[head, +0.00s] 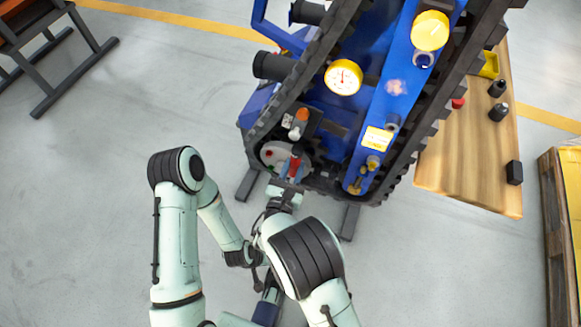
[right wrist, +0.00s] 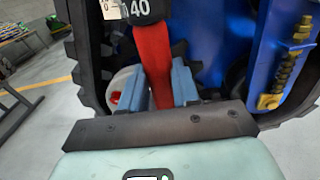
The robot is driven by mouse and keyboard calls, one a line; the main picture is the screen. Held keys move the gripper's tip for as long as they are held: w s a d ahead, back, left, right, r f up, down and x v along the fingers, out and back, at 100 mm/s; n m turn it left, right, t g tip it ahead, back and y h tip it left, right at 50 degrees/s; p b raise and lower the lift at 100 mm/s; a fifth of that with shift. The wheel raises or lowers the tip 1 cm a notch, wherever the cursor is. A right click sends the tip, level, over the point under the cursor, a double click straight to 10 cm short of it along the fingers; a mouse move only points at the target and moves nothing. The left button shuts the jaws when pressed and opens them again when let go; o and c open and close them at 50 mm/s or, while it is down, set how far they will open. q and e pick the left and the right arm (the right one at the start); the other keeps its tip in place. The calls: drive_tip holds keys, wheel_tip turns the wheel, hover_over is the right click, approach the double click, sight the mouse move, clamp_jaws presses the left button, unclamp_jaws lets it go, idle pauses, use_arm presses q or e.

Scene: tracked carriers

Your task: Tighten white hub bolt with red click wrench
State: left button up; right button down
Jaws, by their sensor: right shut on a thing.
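My right gripper (head: 291,178) is shut on the red handle of the click wrench (head: 294,167), at the near end of the tracked carrier.
The blue tracked carrier (head: 342,128) has black tracks and a white-faced gauge (head: 343,77). A wooden table (head: 462,160) with black bottles stands to its right. A pallet (head: 556,225) is at the far right.

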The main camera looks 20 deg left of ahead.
drive_tip(key=shift+d+m, duration=0.3)
drive_tip(key=shift+d, duration=0.15)
drive_tip(key=shift+d+f+m+b, duration=0.15)
drive_tip(key=shift+d+m+b, duration=0.35)
drive_tip(key=shift+d, duration=0.15)
drive_tip(key=shift+d+f+m+b, duration=0.2)
drive_tip(key=shift+d+m+b, duration=0.25)
drive_tip(key=shift+d+m, duration=0.2)
drive_tip(key=shift+d, duration=0.1)
drive_tip(key=shift+d, duration=0.1)
